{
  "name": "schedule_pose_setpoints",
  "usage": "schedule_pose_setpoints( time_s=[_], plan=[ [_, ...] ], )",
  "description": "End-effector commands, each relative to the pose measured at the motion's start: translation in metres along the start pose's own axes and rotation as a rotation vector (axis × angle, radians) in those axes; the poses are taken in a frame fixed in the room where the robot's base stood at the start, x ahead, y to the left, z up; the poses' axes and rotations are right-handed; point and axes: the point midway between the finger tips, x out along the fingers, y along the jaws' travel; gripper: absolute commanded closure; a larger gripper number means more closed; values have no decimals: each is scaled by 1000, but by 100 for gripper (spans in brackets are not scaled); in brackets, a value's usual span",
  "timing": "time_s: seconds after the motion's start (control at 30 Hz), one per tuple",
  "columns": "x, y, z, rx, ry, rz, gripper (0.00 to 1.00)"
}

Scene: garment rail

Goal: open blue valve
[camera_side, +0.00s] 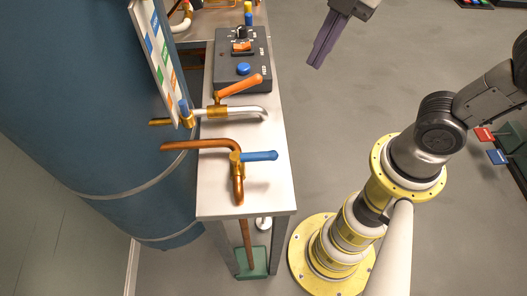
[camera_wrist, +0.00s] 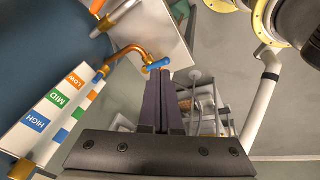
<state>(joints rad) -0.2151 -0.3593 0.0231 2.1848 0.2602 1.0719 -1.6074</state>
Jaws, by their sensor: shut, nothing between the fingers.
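The blue valve has a blue lever handle (camera_side: 260,156) on a brass body (camera_side: 236,158), fitted to a bent copper pipe (camera_side: 200,144) over the near end of the narrow bench. In the side view the lever points right, across the pipe's downturned outlet. The blue lever also shows in the wrist view (camera_wrist: 157,65), just beyond my fingertips. My gripper (camera_side: 315,64) has long purple fingers, shut and empty. It hangs in the air beyond the bench's right side, well apart from the valve. The closed fingers (camera_wrist: 163,74) also show in the wrist view.
An orange-handled valve (camera_side: 239,86) on a pale pipe stands just behind. A dark control box (camera_side: 236,52) with a blue button sits farther back. A LOW/MID/HIGH panel (camera_wrist: 52,103) is on the large blue tank (camera_side: 85,90). Floor right of the bench (camera_side: 270,190) is open up to my base.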

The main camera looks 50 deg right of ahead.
Motion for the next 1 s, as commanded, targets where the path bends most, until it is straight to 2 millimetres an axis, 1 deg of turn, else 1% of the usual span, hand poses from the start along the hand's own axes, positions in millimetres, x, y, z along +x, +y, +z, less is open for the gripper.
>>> schedule_pose_setpoints(
  time_s=[0.03,0.1,0.2,0.3,0.43,0.5,0.63,1.0],
  plan=[
    [9,7,-13,-102,25,-48,100],
    [20,14,-29,-234,61,-102,100],
    [39,21,-52,-386,111,-176,100],
    [58,24,-73,-479,150,-243,100],
    [81,22,-93,-523,171,-317,100],
    [91,18,-100,-540,173,-350,100],
    [102,11,-106,-562,172,-390,100],
    [102,9,-108,-568,172,-393,100]
  ],
)
